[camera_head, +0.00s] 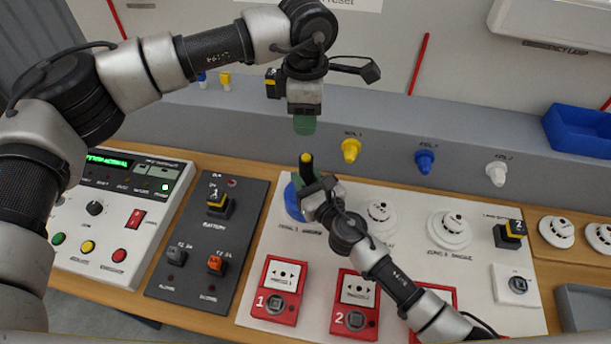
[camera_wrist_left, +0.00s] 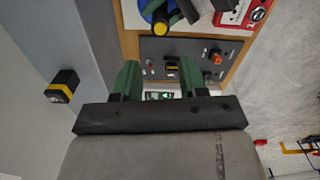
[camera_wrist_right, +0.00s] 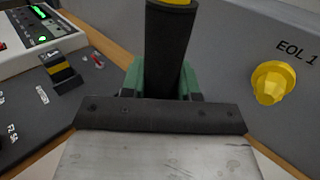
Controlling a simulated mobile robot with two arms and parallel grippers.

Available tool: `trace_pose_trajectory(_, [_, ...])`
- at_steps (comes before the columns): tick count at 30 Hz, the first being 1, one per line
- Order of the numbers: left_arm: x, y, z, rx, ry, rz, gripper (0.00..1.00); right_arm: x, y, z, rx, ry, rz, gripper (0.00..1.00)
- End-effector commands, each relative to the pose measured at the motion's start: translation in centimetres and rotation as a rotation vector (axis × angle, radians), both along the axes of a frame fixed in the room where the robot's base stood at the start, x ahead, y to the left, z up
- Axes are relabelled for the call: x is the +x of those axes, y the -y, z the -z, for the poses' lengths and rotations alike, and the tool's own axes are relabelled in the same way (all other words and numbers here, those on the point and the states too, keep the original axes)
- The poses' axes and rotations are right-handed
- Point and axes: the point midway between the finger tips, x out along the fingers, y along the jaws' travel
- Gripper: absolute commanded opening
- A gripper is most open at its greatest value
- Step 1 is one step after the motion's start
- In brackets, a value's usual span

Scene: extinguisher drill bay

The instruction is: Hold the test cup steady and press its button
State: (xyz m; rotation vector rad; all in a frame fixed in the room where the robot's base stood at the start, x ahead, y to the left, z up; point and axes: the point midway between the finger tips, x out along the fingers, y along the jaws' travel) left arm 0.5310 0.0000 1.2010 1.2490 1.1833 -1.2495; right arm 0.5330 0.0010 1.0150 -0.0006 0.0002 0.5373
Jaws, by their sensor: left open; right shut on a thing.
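The test cup has a blue base (camera_head: 292,203) and an upright black handle (camera_head: 307,169) with a yellow button (camera_head: 306,158) on top. It stands over a detector spot on the white panel. My right gripper (camera_head: 308,184) is shut on the handle, below the button; the handle (camera_wrist_right: 168,45) also shows between its green fingers in the right wrist view. My left gripper (camera_head: 304,124) is open and empty, above and behind the cup, pointing down. In the left wrist view the button (camera_wrist_left: 160,27) lies beyond its fingers. The detector under the cup is hidden.
A control panel (camera_head: 150,215) and a dark battery board (camera_head: 190,262) lie left. Red call points (camera_head: 276,291) stand in front; white detectors (camera_head: 450,228) are right. Yellow (camera_head: 351,150), blue (camera_head: 425,161) and white plugs (camera_head: 497,174) stick out of the grey wall behind.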

Motion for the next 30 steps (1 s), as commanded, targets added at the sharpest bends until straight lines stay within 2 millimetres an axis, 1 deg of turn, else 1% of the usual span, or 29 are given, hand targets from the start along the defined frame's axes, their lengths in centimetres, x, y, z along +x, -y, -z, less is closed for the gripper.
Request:
trace_pose_trajectory(1, [0.00, 0.01, 0.00, 0.000, 0.000, 0.000, 0.43, 0.00, 0.01, 0.01, 0.001, -0.001, 0.000, 0.08])
trace_pose_trajectory(3, [0.00, 0.01, 0.00, 0.000, 0.000, 0.000, 0.41, -0.01, 0.01, 0.01, 0.001, -0.001, 0.000, 0.00])
trace_pose_trajectory(11, [0.00, 0.00, 0.00, 0.000, 0.000, 0.000, 0.01, -0.02, 0.01, 0.00, 0.001, -0.001, 0.000, 0.00])
trace_pose_trajectory(12, [0.00, 0.00, 0.00, 0.000, 0.000, 0.000, 0.00, -0.02, 0.01, 0.00, 0.001, -0.001, 0.000, 0.00])
trace_pose_trajectory(30, [0.00, 0.00, 0.00, 0.000, 0.000, 0.000, 0.00, -0.02, 0.01, 0.00, 0.001, -0.001, 0.000, 0.00])
